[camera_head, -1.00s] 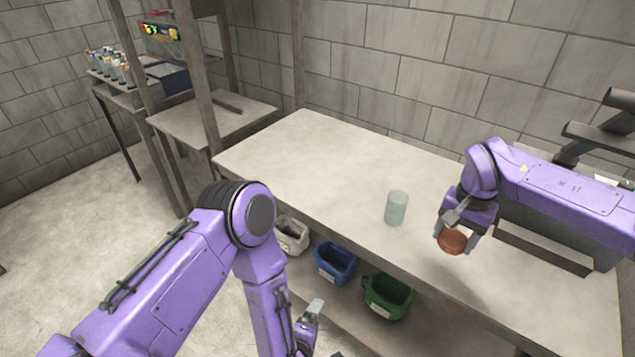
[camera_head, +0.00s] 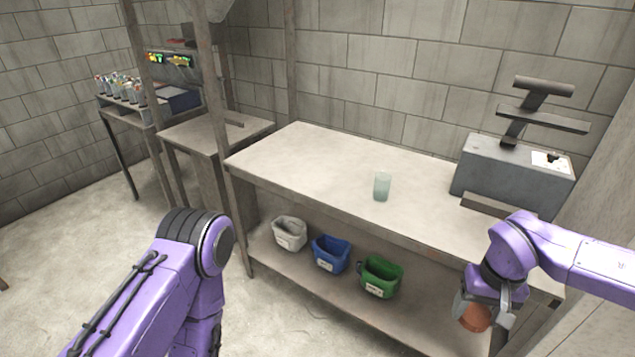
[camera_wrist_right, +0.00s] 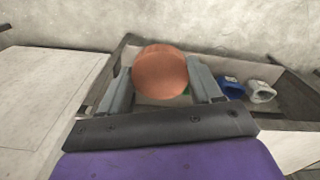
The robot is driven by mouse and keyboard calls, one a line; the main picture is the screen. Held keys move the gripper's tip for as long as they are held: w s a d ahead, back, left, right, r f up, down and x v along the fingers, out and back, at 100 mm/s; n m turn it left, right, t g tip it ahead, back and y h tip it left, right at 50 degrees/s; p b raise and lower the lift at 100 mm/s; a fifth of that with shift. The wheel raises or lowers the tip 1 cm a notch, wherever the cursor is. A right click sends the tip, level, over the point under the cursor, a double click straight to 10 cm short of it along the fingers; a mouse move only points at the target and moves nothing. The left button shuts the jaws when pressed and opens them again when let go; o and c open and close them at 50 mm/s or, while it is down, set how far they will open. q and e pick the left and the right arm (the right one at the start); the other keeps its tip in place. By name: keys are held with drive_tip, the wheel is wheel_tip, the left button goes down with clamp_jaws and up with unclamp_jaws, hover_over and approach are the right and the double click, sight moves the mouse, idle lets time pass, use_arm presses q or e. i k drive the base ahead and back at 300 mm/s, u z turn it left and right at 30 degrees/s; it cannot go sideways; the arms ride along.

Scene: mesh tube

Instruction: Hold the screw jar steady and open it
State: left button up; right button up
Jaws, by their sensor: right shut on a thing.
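The jar (camera_head: 382,187), a pale green translucent body, stands upright on the workbench with its top uncovered. The copper-brown round lid (camera_head: 474,317) is apart from it, held in my right gripper (camera_head: 484,312) at the lower right of the head view, in front of the bench edge. In the right wrist view the lid (camera_wrist_right: 160,72) sits between the two grey fingers of my right gripper (camera_wrist_right: 161,82), which are shut on it. My left arm comes in at the lower left of the head view. Its gripper is out of frame.
The workbench (camera_head: 310,160) is mostly clear around the jar. A grey machine (camera_head: 515,175) stands at its right end. White (camera_head: 290,233), blue (camera_head: 330,254) and green (camera_head: 381,277) bins sit on the shelf below. A side table (camera_head: 215,135) stands at left.

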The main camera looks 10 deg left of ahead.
sight(382, 181)
drive_tip(key=u, duration=0.55)
drive_tip(key=i, duration=0.5)
drive_tip(key=u, duration=0.6)
drive_tip(key=i, duration=1.25)
drive_tip(key=z, duration=0.65)
